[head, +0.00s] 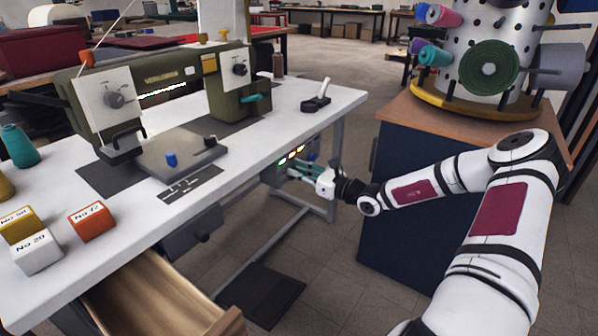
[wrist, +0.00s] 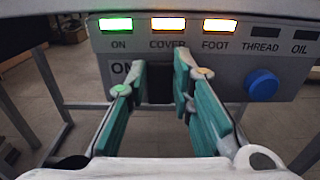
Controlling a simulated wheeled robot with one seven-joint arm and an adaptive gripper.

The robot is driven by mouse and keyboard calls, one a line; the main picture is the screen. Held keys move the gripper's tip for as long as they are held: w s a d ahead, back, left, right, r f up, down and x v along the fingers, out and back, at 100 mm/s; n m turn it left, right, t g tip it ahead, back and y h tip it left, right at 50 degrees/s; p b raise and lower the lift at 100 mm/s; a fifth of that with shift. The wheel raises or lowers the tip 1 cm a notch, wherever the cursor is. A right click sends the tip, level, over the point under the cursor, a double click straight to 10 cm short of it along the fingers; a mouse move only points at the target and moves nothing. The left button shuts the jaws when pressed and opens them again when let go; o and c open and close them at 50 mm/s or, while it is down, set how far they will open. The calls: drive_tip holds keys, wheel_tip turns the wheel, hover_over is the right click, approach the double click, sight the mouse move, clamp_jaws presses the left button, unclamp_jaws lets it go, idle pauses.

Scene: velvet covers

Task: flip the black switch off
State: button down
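A grey control panel (wrist: 225,60) hangs under the table edge; it also shows in the head view (head: 275,172), partly hidden by my gripper. A dark block that looks like the black switch (wrist: 159,86) sits beside the "ON" label. My gripper (wrist: 157,76) has its teal fingers apart, one on each side of the dark block. I cannot tell whether they touch it. In the head view my gripper (head: 308,172) reaches the panel from the right. The green ON lamp (wrist: 115,25) is lit, as are the amber COVER (wrist: 168,25) and FOOT (wrist: 219,26) lamps.
A blue knob (wrist: 262,85) sticks out right of the fingers. The white sewing table (head: 262,122) overhangs the panel and carries a green sewing machine (head: 165,82). A dark blue cabinet (head: 400,190) stands behind my arm. An open wooden drawer (head: 150,295) is at front left.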

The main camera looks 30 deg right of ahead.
drive_tip(key=shift+f, duration=0.1)
drive_tip(key=shift+s+f+t+y, duration=0.15)
drive_tip(key=shift+t+y, duration=0.1)
drive_tip(key=shift+t, duration=0.35)
drive_tip(key=shift+f+t+y, duration=0.15)
drive_tip(key=shift+t+y, duration=0.1)
drive_tip(key=shift+t, duration=0.35)
drive_tip(key=c, duration=1.4)
unclamp_jaws()
drive_tip(key=v, duration=1.2)
